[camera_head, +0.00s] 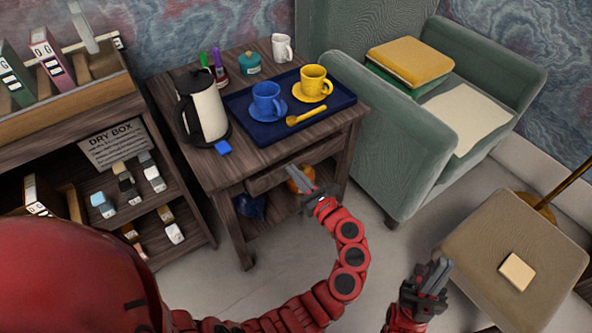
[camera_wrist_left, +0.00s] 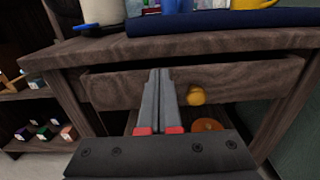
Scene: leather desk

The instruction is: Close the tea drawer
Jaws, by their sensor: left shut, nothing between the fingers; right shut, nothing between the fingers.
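The wooden tea drawer (camera_head: 270,178) is under the top of the small side table. In the left wrist view, its plain front (camera_wrist_left: 240,80) spans the table's width, with a round yellow knob (camera_wrist_left: 196,96) right of the fingers. A dark gap shows above the front, and the drawer seems to stand slightly out; how far is hard to tell. My left gripper (camera_head: 293,171) is shut and empty, its fingertips (camera_wrist_left: 160,72) pointing at the drawer front, left of the knob. I cannot tell if they touch it. My right gripper (camera_head: 441,266) is shut and empty, away from the table.
On the tabletop are a blue tray (camera_head: 240,108) with cups and a spoon, a kettle (camera_head: 203,106) and a white mug (camera_head: 283,47). A green armchair (camera_head: 390,150) stands right of the table, a shelf (camera_head: 170,190) left.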

